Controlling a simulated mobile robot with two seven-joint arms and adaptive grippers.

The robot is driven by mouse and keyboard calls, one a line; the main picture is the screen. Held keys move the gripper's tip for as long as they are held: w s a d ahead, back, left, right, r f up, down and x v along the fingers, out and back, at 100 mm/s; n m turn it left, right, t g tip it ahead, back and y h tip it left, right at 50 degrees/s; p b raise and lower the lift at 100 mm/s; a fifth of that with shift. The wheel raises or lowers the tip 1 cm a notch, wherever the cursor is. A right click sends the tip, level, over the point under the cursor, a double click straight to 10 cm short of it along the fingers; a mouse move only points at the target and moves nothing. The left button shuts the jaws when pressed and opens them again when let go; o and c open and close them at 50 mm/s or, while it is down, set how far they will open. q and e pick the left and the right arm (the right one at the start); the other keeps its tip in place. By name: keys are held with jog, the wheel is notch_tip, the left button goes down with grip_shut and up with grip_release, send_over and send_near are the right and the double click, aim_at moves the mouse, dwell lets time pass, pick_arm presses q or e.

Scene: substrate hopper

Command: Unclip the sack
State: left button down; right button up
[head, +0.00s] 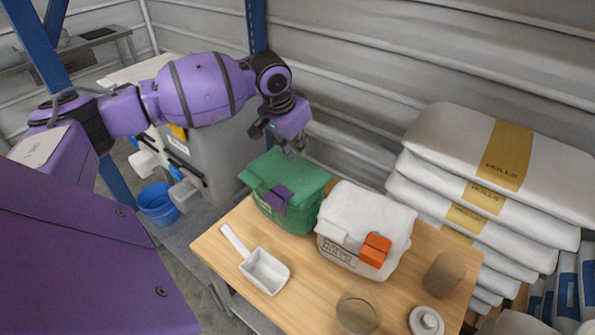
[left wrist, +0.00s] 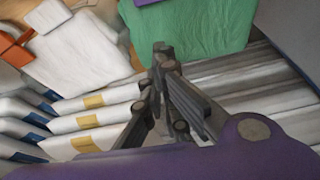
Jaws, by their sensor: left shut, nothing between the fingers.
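A green sack (head: 273,178) stands at the back left of the wooden table, its top folded over, with a purple clip (head: 280,198) on its front. A white sack (head: 352,215) stands beside it on the right, with an orange clip (head: 375,250) on its front. My left gripper (head: 291,150) is above the back of the green sack, shut and empty. In the left wrist view the shut fingers (left wrist: 161,50) show in front of the green sack (left wrist: 200,30), and the white sack (left wrist: 80,50) is to the left. My right gripper is not in view.
A white scoop (head: 264,270) lies at the table's (head: 215,247) front left. Two clear cups (head: 358,310) and a white lid (head: 426,321) are at the front right. Stacked white HULLS sacks (head: 480,200) stand behind on the right. A blue bucket (head: 158,204) is on the floor.

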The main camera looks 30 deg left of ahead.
pick_arm(q)
jog(key=b+x, duration=0.1)
jog(key=x, duration=0.9)
jog(key=shift+w+d+f, duration=0.1)
jog(key=shift+w+f, duration=0.05)
jog(key=shift+f, duration=0.1)
jog(key=s, duration=0.1)
jog(key=s+p, duration=0.1)
jog(key=s, duration=0.1)
jog(key=shift+s+a+r, duration=0.15)
jog(key=shift+a+r, duration=0.15)
jog(key=shift+a, duration=0.1)
jog(key=shift+s, duration=0.25)
jog(key=shift+f, duration=0.2)
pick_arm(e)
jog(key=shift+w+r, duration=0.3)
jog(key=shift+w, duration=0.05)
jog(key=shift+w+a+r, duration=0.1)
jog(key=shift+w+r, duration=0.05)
